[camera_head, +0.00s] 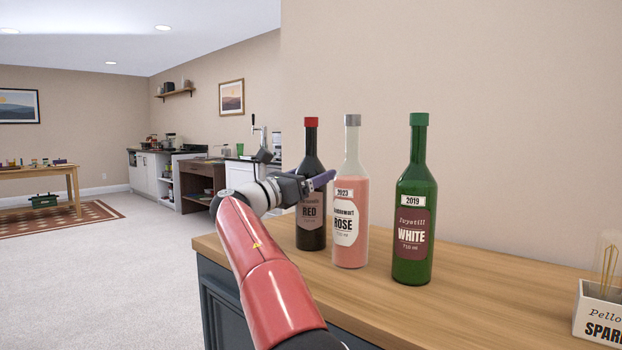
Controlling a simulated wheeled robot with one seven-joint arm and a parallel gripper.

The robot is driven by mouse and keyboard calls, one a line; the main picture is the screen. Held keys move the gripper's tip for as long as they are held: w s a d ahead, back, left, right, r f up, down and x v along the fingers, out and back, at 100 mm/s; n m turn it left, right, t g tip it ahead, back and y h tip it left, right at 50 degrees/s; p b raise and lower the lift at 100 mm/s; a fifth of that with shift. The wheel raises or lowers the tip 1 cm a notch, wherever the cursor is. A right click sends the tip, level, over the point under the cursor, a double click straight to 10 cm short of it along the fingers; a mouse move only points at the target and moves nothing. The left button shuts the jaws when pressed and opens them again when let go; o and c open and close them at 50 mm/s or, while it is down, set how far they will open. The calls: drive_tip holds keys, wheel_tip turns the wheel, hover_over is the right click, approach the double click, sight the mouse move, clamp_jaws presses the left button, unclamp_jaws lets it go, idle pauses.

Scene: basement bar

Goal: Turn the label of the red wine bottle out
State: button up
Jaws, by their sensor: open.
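The red wine bottle (311,238) is dark with a red cap and stands upright at the left of a row of three on the wooden counter. Its brownish label (311,212), reading RED, faces roughly toward the camera; the upper part is partly hidden by my gripper. My gripper (324,180) is in front of the bottle's upper body, its purple-grey fingers pointing right. The gap between the fingers cannot be made out, and nothing is seen held. I cannot tell whether the fingers touch the bottle.
A pink rose bottle (350,252) with a grey cap stands close to its right. A green white-wine bottle (411,264) stands further right. The wooden counter (470,300) is clear in front of the bottles; a wall rises behind.

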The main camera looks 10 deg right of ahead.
drive_tip(key=n+t+y+b, duration=0.3)
drive_tip(key=t, duration=0.1)
drive_tip(key=n+t+y+b, duration=0.3)
drive_tip(key=t, duration=0.1)
drive_tip(key=shift+y, duration=0.4)
drive_tip(key=c, duration=0.8)
drive_tip(key=shift+p, duration=0.4)
drive_tip(key=shift+r+m+h+p, duration=0.1)
drive_tip(key=shift+m+h+p, duration=0.2)
drive_tip(key=shift+h, duration=0.1)
